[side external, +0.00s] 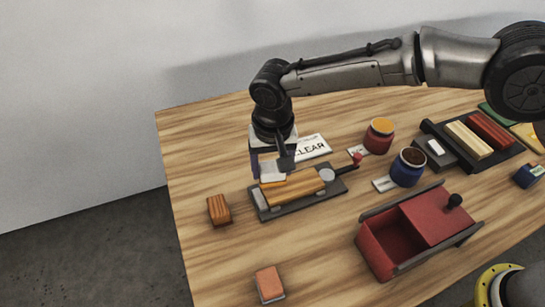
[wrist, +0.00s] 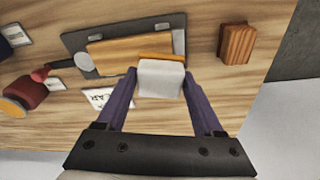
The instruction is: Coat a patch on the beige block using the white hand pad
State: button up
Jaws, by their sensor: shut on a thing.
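The white hand pad (side external: 272,170) is between the fingers of my gripper (side external: 273,165), which is shut on it; it also shows in the wrist view (wrist: 160,78). An orange strip (wrist: 160,56) shows along the pad's far edge; I cannot tell if it belongs to the pad. A tan wooden block (side external: 300,187) lies in a dark holder (side external: 300,206) with a grey disc and a red-knobbed lever. The pad is at the block's left end in the side view. Contact between them is unclear. A paler beige bar (side external: 468,140) lies in the dark rack at right.
A wooden block (side external: 219,211) stands left of the holder, an orange-topped block (side external: 270,283) in front. A red sliding-lid box (side external: 375,246), a blue jar (side external: 408,168), a red jar (side external: 379,136) and a "CLEAR" card (side external: 312,147) are nearby. The front left table is mostly clear.

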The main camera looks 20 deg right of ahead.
aim_at(312, 176)
jog(key=shift+f, duration=1.6)
jog(key=shift+d+f, duration=0.55)
jog(key=shift+f, duration=0.1)
jog(key=shift+d, duration=4.5)
jog(key=shift+a, duration=4.9)
jog(key=shift+a+r, duration=0.1)
jog(key=shift+a, duration=0.15)
jog(key=shift+d+r, duration=0.1)
jog(key=shift+r, duration=3.9)
